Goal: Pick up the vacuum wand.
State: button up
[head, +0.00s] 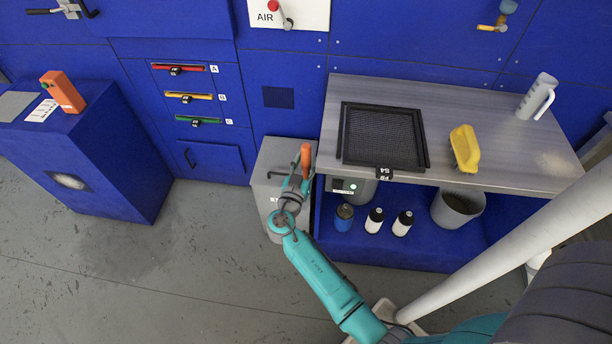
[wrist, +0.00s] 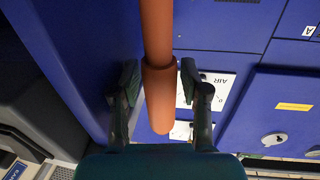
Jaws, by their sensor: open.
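The vacuum wand appears to be an orange-brown tube with a thicker, rounded end section (wrist: 158,95), seen close up in the wrist view. In the head view its orange part (head: 306,158) stands upright by the grey bin-like box. My gripper (wrist: 160,82) is open, one finger on each side of the thicker section. Narrow gaps seem to show between the tube and both fingers. In the head view my gripper (head: 298,180) is at the orange part's lower end. The rest of the wand is hidden there or out of frame.
The grey box (head: 268,180) stands against the blue machine. To its right, a bench (head: 480,105) carries a black mesh screen (head: 380,137), a yellow brush (head: 465,148) and a white jug (head: 536,97). Bottles and a bucket (head: 457,208) sit on the shelf below. Floor at left is clear.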

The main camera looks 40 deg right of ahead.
grip_shut()
jog(key=shift+r, duration=0.1)
notch_tip(320, 180, up, 18)
dwell(1.0)
